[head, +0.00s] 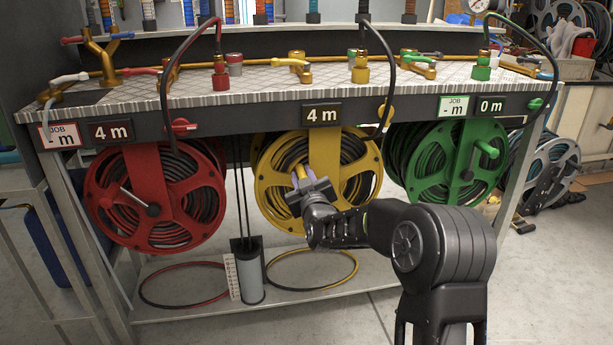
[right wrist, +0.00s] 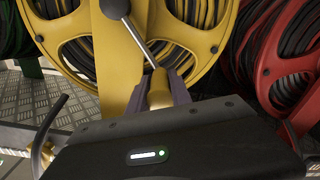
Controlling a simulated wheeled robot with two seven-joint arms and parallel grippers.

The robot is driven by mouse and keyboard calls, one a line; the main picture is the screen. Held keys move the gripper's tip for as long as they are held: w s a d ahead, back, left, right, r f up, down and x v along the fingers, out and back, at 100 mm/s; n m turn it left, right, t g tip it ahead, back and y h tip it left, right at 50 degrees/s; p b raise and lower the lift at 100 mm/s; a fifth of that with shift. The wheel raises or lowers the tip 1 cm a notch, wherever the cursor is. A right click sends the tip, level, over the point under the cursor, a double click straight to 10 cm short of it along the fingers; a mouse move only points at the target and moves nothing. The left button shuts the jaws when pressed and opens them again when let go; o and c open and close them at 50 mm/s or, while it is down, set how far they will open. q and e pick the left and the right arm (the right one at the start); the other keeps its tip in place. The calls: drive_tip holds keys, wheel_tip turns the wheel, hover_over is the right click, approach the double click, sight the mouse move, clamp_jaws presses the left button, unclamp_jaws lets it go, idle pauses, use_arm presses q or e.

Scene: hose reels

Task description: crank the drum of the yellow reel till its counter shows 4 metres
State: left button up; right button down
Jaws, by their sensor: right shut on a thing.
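The yellow reel (head: 341,163) hangs under the bench between a red reel and a green reel. Its counter (head: 321,114) reads 4 m. My right gripper (head: 304,179) is at the left part of the yellow drum, shut on the yellow crank handle (head: 299,171). In the right wrist view the handle (right wrist: 159,82) sits between the purple fingertips (right wrist: 162,92), with the metal crank arm (right wrist: 138,40) running to a dark hub knob (right wrist: 115,8). My left gripper is not in view.
The red reel (head: 119,187) with a 4 m counter (head: 111,132) is at left. The green reel (head: 432,168) with a 0 m counter (head: 490,106) is at right. A grey cylinder (head: 252,279) and hose loops stand on the lower shelf. A dark hose (head: 390,75) hangs in front of the bench.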

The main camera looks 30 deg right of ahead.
drive_tip(key=shift+a+f, duration=0.1)
drive_tip(key=c, duration=1.2)
unclamp_jaws()
drive_tip(key=shift+o, duration=0.2)
drive_tip(key=shift+s, duration=0.1)
drive_tip(key=p+v, duration=0.2)
drive_tip(key=v, duration=0.5)
drive_tip(key=shift+s, duration=0.25)
drive_tip(key=shift+a, duration=0.1)
